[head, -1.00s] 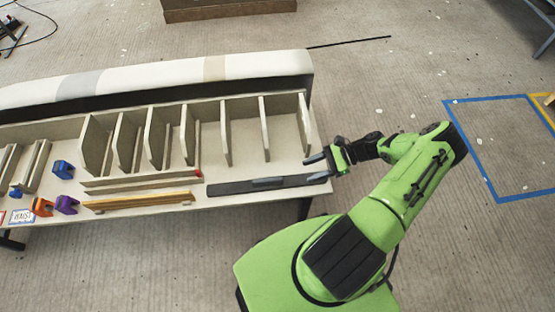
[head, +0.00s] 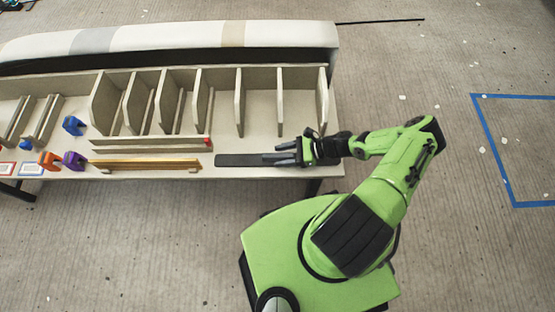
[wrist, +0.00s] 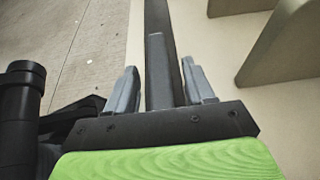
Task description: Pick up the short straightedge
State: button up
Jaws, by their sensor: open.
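The straightedge is a dark flat bar (head: 238,160) with a raised grip along its middle, lying along the front edge of the bench at the right. In the wrist view its bar (wrist: 156,14) runs up the picture, and its grip (wrist: 159,65) stands between my fingers. My gripper (head: 279,153) is open over the straightedge's right part, one finger on each side of the grip. A gap shows between each fingertip and the grip in the wrist view. The right end of the straightedge is hidden under my gripper in the head view.
Upright divider panels (head: 240,100) stand on the bench behind the straightedge. A yellowish wooden bar (head: 140,164) and a pale bar with a red end (head: 150,146) lie to its left. Floor is clear at right.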

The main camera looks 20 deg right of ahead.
jog(key=shift+a+f, duration=0.1)
jog(key=shift+a, duration=0.15)
grip_shut()
jog(key=shift+r, duration=0.2)
